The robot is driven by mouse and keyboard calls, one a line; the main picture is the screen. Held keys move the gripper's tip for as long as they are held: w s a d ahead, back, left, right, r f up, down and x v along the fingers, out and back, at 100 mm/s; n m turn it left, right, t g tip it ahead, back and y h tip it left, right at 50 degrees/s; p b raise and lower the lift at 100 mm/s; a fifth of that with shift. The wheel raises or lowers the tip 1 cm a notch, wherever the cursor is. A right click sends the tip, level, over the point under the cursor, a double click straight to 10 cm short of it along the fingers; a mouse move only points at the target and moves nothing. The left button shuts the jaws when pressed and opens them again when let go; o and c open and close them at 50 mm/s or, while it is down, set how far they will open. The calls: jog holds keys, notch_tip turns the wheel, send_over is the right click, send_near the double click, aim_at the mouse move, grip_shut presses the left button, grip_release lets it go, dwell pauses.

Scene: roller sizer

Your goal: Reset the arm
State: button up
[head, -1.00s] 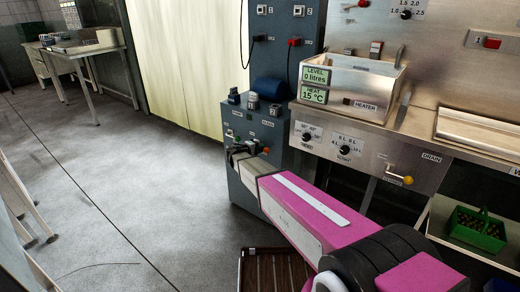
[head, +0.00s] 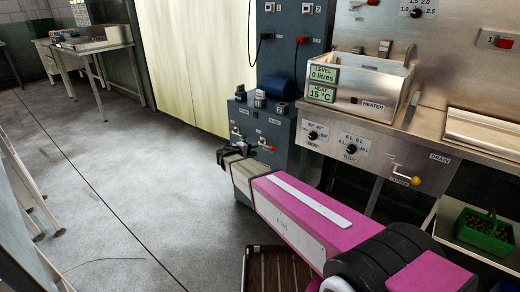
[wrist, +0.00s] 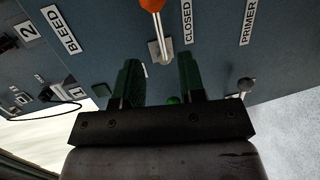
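My arm, magenta and white, reaches across the head view, with my gripper (head: 228,152) in front of the lower part of the blue-grey control cabinet (head: 268,185). In the wrist view my gripper (wrist: 158,80) has two green fingers standing apart, with nothing held between them. The cabinet face (wrist: 90,55) lies beyond the fingers. An orange-tipped lever (wrist: 153,5) on a metal plate shows beyond the fingertips, beside the CLOSED label. A small green knob (wrist: 173,100) shows in the gap between the fingers, partly hidden by the gripper body.
A steel sink unit (head: 360,90) with LEVEL and HEAT displays stands to the right. A yellow-knobbed drain lever (head: 414,181) juts from its front. A green crate (head: 485,232) sits on a lower shelf. A slatted wooden item (head: 270,270) lies below my arm.

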jog(key=shift+v, duration=0.95)
jog(key=s+d+f+m+g+y, duration=0.3)
jog(key=s+d+g, duration=0.2)
jog(key=s+d, duration=0.45)
jog(key=s+d+f+m+g+y, duration=0.35)
jog(key=s+d, duration=0.35)
jog(key=d, duration=0.5)
jog(key=s+d+m+g+y, duration=0.2)
jog(key=s+y, duration=0.3)
jog(key=s, duration=0.4)
jog(key=shift+d+r, duration=0.15)
jog(key=shift+r, duration=0.3)
